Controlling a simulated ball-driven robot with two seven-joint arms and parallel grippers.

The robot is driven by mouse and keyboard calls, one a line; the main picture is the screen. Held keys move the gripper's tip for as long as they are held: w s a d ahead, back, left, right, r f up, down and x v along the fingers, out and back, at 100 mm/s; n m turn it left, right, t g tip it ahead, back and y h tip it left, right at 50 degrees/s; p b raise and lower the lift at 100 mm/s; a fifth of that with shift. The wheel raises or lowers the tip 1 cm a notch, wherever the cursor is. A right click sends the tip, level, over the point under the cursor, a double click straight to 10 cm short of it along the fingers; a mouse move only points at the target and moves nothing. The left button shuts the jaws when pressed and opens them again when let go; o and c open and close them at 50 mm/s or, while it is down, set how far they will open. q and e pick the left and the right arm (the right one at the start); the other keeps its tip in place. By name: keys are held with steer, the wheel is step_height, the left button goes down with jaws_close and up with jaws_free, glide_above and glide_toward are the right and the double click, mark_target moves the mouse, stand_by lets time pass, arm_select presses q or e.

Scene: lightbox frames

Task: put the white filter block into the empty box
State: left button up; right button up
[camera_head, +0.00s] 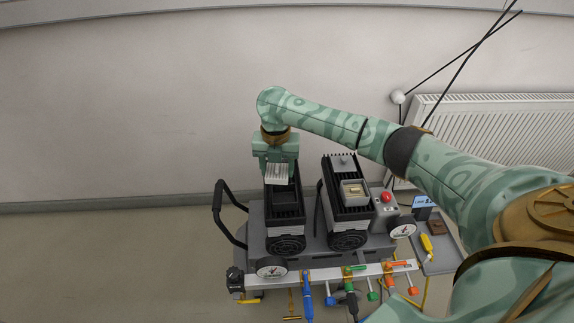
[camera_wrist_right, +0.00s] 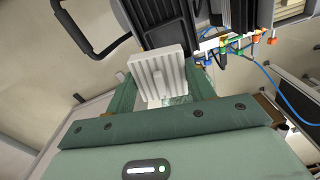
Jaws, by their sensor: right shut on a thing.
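The white ribbed filter block (camera_head: 277,175) is between the fingers of my right gripper (camera_head: 275,162), which is shut on it. In the right wrist view the block (camera_wrist_right: 158,68) stands out between the two green fingers. The left black box (camera_head: 286,221) has an open top with a dark, empty-looking cavity. The block hangs over the back end of this box in the head view; whether its lower edge is inside the opening I cannot tell. My left gripper is not in view.
A second black box (camera_head: 346,212) with a grey framed top stands close on the right. A red button (camera_head: 386,197) and round gauges are near it. A black handle (camera_head: 222,212) rises at the left. Coloured valves and hoses line the front rail (camera_head: 330,273).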

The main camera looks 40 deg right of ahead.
steer(key=shift+s+d+f+n, duration=0.5)
steer(key=shift+d+f+n, duration=0.3)
steer(key=shift+n, duration=0.1)
steer(key=shift+r+p, duration=0.1)
steer(key=shift+p, duration=0.25)
steer(key=shift+w+f+b, duration=0.1)
steer(key=shift+f+b, duration=1.2)
steer(key=shift+f, duration=1.55)
steer(key=shift+r+p, duration=0.1)
steer(key=shift+p, duration=0.45)
steer(key=shift+f, duration=0.5)
steer(key=o, duration=1)
steer(key=shift+o, duration=0.2)
